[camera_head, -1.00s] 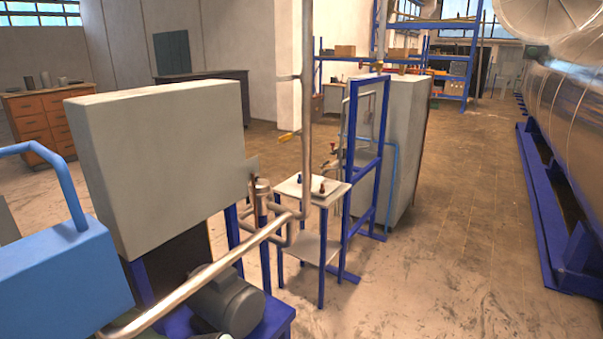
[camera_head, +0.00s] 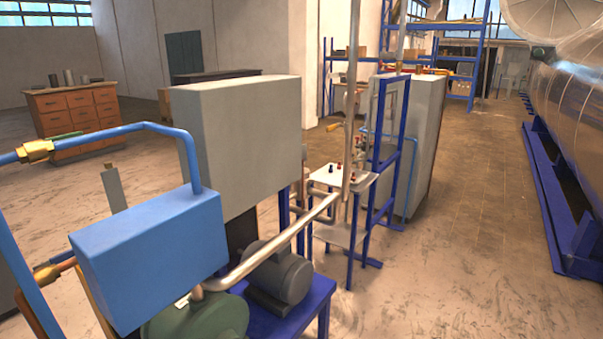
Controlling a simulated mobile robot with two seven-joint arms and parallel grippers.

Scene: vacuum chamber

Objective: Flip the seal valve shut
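Neither of my grippers is in view. A tall metal pipe (camera_head: 351,95) rises in the middle of the picture beside a small table. A small yellow handle (camera_head: 333,127) sticks out to the left by this pipe; I cannot tell whether it is the seal valve or how it is set. Small red and dark knobs (camera_head: 356,165) show near the table top, too small to make out. A brass fitting (camera_head: 36,151) sits on a blue pipe at the left edge.
A blue box (camera_head: 150,255), a large grey cabinet (camera_head: 240,140), a grey motor (camera_head: 282,275) and a slanting metal pipe (camera_head: 270,248) fill the left and centre. The small table (camera_head: 338,236) stands behind them. Open floor (camera_head: 455,250) lies right, bounded by a blue rail (camera_head: 550,205).

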